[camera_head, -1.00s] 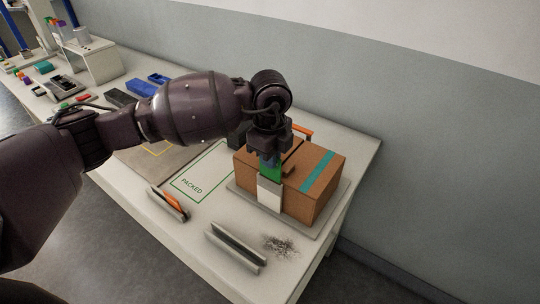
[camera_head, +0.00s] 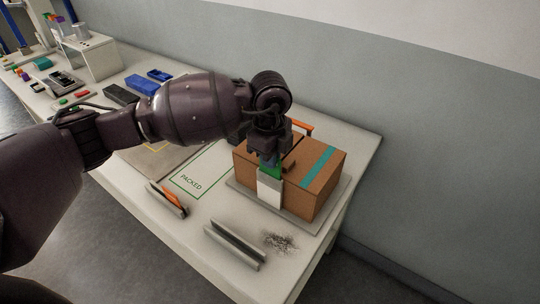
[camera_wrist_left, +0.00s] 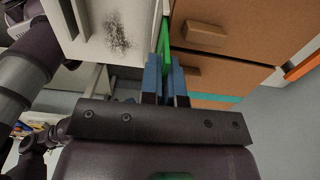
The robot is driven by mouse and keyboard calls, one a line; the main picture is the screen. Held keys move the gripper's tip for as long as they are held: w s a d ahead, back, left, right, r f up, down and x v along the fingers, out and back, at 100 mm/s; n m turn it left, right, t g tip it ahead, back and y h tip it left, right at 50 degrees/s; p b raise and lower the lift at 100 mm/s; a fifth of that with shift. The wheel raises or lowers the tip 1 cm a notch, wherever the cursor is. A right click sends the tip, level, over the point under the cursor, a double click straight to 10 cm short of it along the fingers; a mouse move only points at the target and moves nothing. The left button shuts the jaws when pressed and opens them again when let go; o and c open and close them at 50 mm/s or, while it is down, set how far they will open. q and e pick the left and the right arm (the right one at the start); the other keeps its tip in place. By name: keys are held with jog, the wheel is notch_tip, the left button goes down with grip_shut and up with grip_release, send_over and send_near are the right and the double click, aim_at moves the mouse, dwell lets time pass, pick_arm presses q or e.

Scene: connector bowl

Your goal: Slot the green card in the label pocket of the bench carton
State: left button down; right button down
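The brown bench carton (camera_head: 323,195) stands on a grey board with a white label pocket (camera_head: 269,192) on its front face. My left gripper (camera_head: 269,158) is above the pocket, pointing down, and shut on the green card (camera_head: 273,170). Only a short green strip shows between the fingers and the pocket's top edge; the card's lower part appears hidden inside the pocket. In the left wrist view the green card (camera_wrist_left: 165,38) runs from between the blue fingertips (camera_wrist_left: 165,68) toward the pocket, beside the carton (camera_wrist_left: 245,30). My right gripper is not in view.
An upright holder with an orange card (camera_head: 170,198) and an empty slotted holder (camera_head: 235,247) stand in front. A green-framed PACKED area (camera_head: 191,183) lies left of the carton. Blue bins (camera_head: 143,84) are farther back. The wall is behind the bench.

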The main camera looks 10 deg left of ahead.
pick_arm(q)
jog(key=shift+f, duration=0.2)
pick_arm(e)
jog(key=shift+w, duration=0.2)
pick_arm(q)
jog(key=shift+f, duration=0.25)
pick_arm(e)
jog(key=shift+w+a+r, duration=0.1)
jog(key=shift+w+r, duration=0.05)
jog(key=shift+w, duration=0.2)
pick_arm(q)
jog(key=shift+f+b, duration=0.2)
jog(key=shift+b, duration=0.1)
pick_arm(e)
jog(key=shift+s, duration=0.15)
pick_arm(q)
jog(key=shift+f, duration=0.4)
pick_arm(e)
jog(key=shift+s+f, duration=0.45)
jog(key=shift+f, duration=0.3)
pick_arm(q)
jog(key=shift+f, duration=0.1)
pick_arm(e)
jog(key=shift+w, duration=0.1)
